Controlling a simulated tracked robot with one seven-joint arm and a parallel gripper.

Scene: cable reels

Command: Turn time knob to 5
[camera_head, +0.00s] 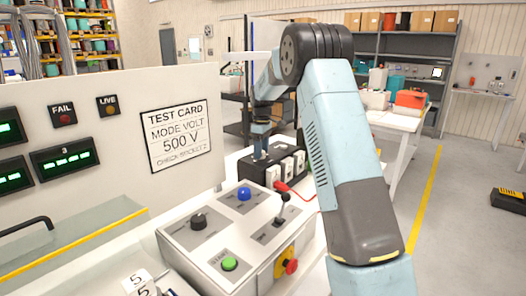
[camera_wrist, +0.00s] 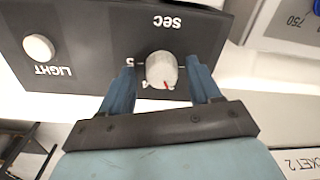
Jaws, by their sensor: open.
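The time knob (camera_wrist: 161,69) is a round whitish knob on a black panel, under the upside-down word "SEC" in the wrist view. A "5" is printed to the left of the knob, beside the left finger. My gripper (camera_wrist: 160,85) is open, with one blue finger on each side of the knob. I cannot tell whether the fingers touch it. In the head view my gripper (camera_head: 259,153) reaches down at the black box; the time knob cannot be made out there.
A white "LIGHT" button (camera_wrist: 38,47) is left of the knob on the same panel. In the head view, a grey control box (camera_head: 235,235) with a black knob, blue and green buttons, a lever and a red stop button stands in front. The test card (camera_head: 180,135) hangs behind.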

